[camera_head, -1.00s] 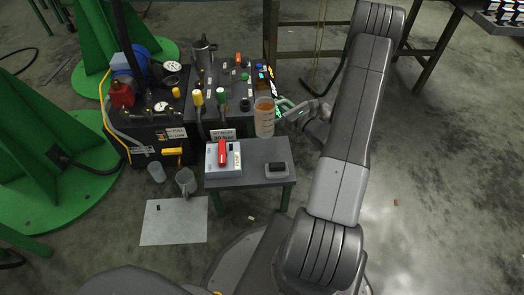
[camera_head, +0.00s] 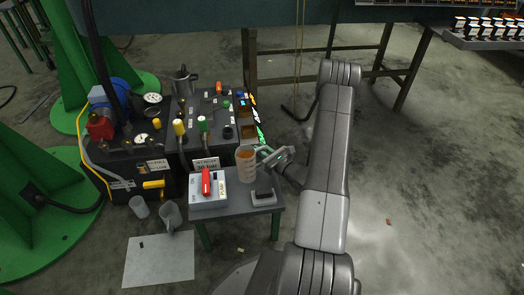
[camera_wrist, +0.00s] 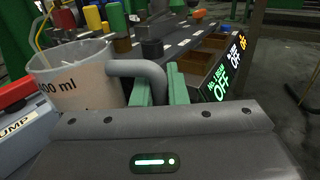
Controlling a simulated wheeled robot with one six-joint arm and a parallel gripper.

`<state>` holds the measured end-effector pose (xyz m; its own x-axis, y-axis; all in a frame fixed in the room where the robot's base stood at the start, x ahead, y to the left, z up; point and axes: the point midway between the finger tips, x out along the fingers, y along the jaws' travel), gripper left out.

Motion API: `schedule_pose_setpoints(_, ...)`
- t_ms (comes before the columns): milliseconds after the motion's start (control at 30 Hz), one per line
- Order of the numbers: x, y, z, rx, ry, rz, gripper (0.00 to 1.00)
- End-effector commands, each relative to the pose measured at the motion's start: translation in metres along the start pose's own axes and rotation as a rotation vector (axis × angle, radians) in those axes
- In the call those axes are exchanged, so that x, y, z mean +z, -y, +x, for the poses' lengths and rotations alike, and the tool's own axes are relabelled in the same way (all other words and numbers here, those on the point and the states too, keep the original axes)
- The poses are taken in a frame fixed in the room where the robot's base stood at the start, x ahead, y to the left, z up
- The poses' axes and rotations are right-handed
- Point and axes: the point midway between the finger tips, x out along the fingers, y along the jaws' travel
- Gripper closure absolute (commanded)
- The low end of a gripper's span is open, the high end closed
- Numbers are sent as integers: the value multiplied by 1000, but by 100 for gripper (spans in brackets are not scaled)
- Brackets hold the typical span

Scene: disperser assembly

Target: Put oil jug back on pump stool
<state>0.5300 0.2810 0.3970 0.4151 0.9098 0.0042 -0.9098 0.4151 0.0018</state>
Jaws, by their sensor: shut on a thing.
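The oil jug (camera_head: 246,164) is a clear measuring jug with orange-brown liquid in it. It is upright over the back part of the pump stool (camera_head: 233,207), a small grey-topped stool with green legs. I cannot tell whether its base touches the stool top. My gripper (camera_head: 266,155) reaches in from the right and is shut on the jug's handle. In the wrist view the jug (camera_wrist: 75,82) stands at the left, with its grey handle (camera_wrist: 140,69) between the green fingers. The wrist housing hides the jug's base.
A pump switch box (camera_head: 208,190) with a red switch and a small dark device (camera_head: 263,197) stand on the stool. The dark machine (camera_head: 190,140) with valves and gauges is behind.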

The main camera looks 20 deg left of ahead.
Motion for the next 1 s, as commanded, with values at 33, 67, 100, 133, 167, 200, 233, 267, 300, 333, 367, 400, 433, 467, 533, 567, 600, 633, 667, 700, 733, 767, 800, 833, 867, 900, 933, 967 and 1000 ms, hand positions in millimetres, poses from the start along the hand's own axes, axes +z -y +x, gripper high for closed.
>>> schedule_pose_setpoints(33,1,0,0,0,1,0,100)
schedule_pose_setpoints(67,1,0,0,0,1,0,100)
schedule_pose_setpoints(100,1,0,0,0,1,0,100)
schedule_pose_setpoints(133,0,0,0,0,1,0,100)
schedule_pose_setpoints(167,-1,0,0,0,0,0,100)
schedule_pose_setpoints(200,-2,0,0,0,0,0,100)
schedule_pose_setpoints(233,-3,0,0,0,0,0,100)
schedule_pose_setpoints(267,-3,0,0,0,0,0,85)
schedule_pose_setpoints(300,-2,0,0,0,0,0,77)
schedule_pose_setpoints(333,-2,0,0,0,0,0,71)
schedule_pose_setpoints(367,-2,0,0,0,0,0,65)
schedule_pose_setpoints(400,-2,0,0,0,0,0,65)
schedule_pose_setpoints(433,-2,0,0,0,0,1,65)
schedule_pose_setpoints(467,-2,0,0,0,0,1,65)
schedule_pose_setpoints(533,-2,0,0,0,0,1,65)
schedule_pose_setpoints(567,-2,0,0,0,0,1,65)
schedule_pose_setpoints(600,-2,0,0,0,0,1,65)
schedule_pose_setpoints(633,-2,0,0,0,0,1,65)
schedule_pose_setpoints(667,-1,0,0,0,0,1,65)
schedule_pose_setpoints(700,0,0,0,0,0,0,65)
schedule_pose_setpoints(733,2,0,0,0,0,0,65)
schedule_pose_setpoints(767,4,0,0,0,0,0,65)
schedule_pose_setpoints(800,2,1,-6,-2,-1,2,65)
schedule_pose_setpoints(833,2,1,-11,-3,-1,3,65)
schedule_pose_setpoints(867,2,1,-16,-4,-1,4,65)
schedule_pose_setpoints(900,3,1,-24,-4,-2,4,65)
schedule_pose_setpoints(933,3,1,-31,-5,-2,4,65)
schedule_pose_setpoints(967,3,1,-38,-6,-1,5,65)
schedule_pose_setpoints(1000,3,1,-47,-5,-2,4,65)
